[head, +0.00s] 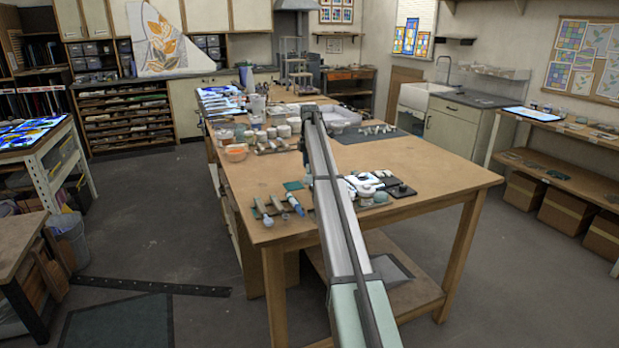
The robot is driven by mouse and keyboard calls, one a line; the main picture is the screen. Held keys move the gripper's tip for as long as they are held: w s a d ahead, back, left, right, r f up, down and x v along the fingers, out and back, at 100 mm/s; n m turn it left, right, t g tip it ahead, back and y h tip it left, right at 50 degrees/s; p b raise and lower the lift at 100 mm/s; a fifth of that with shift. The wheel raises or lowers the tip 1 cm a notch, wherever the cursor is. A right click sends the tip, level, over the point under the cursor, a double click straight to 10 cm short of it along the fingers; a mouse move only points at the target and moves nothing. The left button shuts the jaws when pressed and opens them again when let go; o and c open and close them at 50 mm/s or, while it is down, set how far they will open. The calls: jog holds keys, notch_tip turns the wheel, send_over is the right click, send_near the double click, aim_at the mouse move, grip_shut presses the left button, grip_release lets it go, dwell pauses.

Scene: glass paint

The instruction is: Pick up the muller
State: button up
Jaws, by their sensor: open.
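I cannot pick out the muller for certain. A small dark, knob-like piece (403,188) stands on a black slab at the right of the small group on the near half of the table, and it may be the muller. Pale and grey-green round pots (366,191) sit just left of it. My arm runs from the bottom of the head view up over the table's middle, left of this group. My gripper's fingers cannot be made out; the far end of the arm hides them or they blend into the clutter.
The wooden table (440,172) has bare room at its right. Sticks and a blue-and-white tube (295,204) lie near its front-left edge. Several jars and an orange-filled tub (235,152) crowd its left side. A dark grey mat (365,134) lies farther back.

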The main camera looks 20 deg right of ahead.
jog(key=shift+f, duration=1.6)
jog(key=shift+c, duration=0.3)
grip_shut()
